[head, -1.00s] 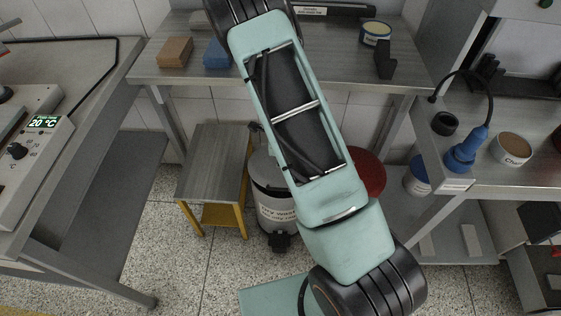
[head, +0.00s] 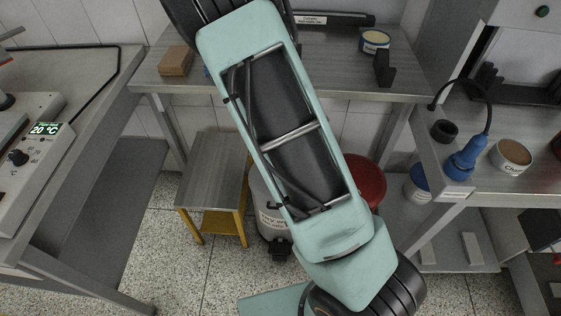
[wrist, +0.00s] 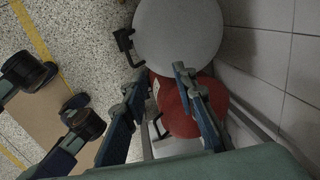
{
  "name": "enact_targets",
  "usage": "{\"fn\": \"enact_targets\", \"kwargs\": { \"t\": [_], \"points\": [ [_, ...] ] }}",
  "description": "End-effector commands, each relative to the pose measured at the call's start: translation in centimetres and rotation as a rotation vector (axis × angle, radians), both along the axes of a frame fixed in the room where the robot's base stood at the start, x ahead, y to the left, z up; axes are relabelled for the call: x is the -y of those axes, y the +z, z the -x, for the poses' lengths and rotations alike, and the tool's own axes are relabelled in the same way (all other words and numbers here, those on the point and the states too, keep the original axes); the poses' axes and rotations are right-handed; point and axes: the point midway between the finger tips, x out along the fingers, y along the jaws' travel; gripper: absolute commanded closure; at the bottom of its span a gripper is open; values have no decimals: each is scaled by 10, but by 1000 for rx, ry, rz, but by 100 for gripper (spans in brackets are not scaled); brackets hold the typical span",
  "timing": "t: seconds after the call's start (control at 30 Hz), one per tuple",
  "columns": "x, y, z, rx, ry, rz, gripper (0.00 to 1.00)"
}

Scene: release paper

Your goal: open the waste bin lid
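The grey waste bin (head: 270,217) stands on the floor in the head view, mostly behind my arm, with a label on its front and a black pedal (head: 280,249) low down. In the wrist view a round grey lid (wrist: 178,35) shows at the top, looking flat and shut, with a black bracket (wrist: 125,45) at its left edge. My gripper (wrist: 159,78) is open in the wrist view, its two fingers apart with nothing between them that I can see held. It appears below the grey lid and overlaps a red round top (wrist: 190,118). In the head view my gripper is hidden.
The red round top also shows right of my arm in the head view (head: 368,184). A small metal-topped table with yellow legs (head: 213,165) stands left of the bin. A workbench (head: 300,75) is behind, and a shelf bench (head: 480,190) is at right.

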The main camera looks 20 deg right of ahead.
Motion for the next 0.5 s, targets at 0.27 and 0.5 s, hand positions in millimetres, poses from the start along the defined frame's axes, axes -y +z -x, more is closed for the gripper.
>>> {"fn": "enact_targets", "kwargs": {
  "t": [0.27,0.5],
  "points": [
    [-1,22,3,2,0,2,74],
    [-1,23,4,1,-1,1,74]
  ]
}}
